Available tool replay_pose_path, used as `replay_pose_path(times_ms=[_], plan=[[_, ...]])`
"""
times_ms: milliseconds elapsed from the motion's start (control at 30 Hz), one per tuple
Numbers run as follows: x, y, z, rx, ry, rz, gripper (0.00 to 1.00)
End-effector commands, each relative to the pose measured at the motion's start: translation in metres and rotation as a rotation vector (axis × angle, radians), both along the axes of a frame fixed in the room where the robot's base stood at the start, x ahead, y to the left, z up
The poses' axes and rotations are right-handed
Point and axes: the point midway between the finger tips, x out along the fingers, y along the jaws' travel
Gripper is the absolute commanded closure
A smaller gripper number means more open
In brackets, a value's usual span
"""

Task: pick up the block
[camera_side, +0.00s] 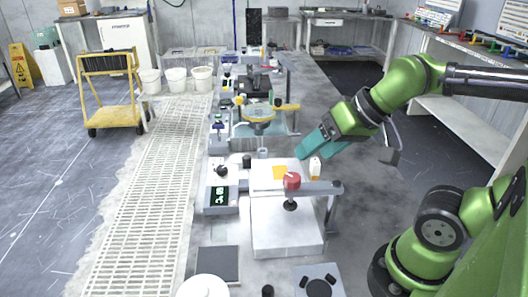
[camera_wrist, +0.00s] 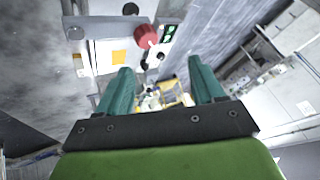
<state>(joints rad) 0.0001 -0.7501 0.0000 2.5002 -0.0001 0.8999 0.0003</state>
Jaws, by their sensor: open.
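No thing shows plainly as a block. The nearest match is a small orange-yellow square (camera_side: 280,172) lying on the white top of a bench machine (camera_side: 285,232); I cannot tell its thickness. It also shows in the wrist view (camera_wrist: 119,57), left of my fingers. My gripper (camera_side: 306,151) has teal fingers, spread apart with nothing between them. It is in the air above and to the right of the square, not touching it. In the wrist view my gripper (camera_wrist: 158,70) has its two fingers well apart.
A red knob (camera_side: 292,181) on a grey arm stands just in front of the square. A small white bottle (camera_side: 315,166) stands right of it, close under my fingers. A yellow-ringed polishing machine (camera_side: 258,114) is farther back. A dark square plate (camera_side: 218,265) lies front left.

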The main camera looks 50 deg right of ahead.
Motion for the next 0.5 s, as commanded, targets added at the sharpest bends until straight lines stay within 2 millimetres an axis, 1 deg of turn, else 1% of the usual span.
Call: replay_pose_path(times_ms=[33, 67, 333, 433, 500], plan=[[0.0, 0.0, 0.0, 0.0, 0.0, 0.0, 0.29], [0.0, 0.0, 0.0, 0.0, 0.0, 0.0, 0.26], [0.0, 0.001, -0.001, 0.0, 0.003, 0.002, 0.26], [0.003, 0.003, -0.01, -0.003, 0.043, 0.013, 0.26], [0.01, 0.007, -0.015, -0.014, 0.083, 0.031, 0.26]])
